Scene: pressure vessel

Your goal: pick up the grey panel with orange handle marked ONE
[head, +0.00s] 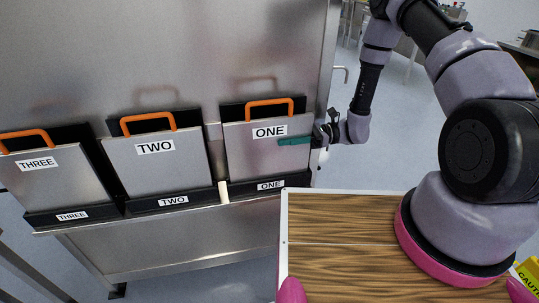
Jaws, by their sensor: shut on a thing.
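The grey panel marked ONE (255,152) is the rightmost of the panels in the head view. It has an orange handle (268,101) on top and stands in its dark holder (240,190), which also bears a ONE label. My gripper (297,141) reaches in from the right at the panel's right edge. One teal finger lies flat across the panel's front, below and right of its label. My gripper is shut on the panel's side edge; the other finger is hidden. The handle is clear of my gripper.
Panels marked TWO (157,160) and THREE (47,187), also orange-handled, stand in holders to the left. The metal wall (180,55) rises behind them. A wood-topped surface with a pale rim (284,235) is at the lower right. Grey floor shows at right.

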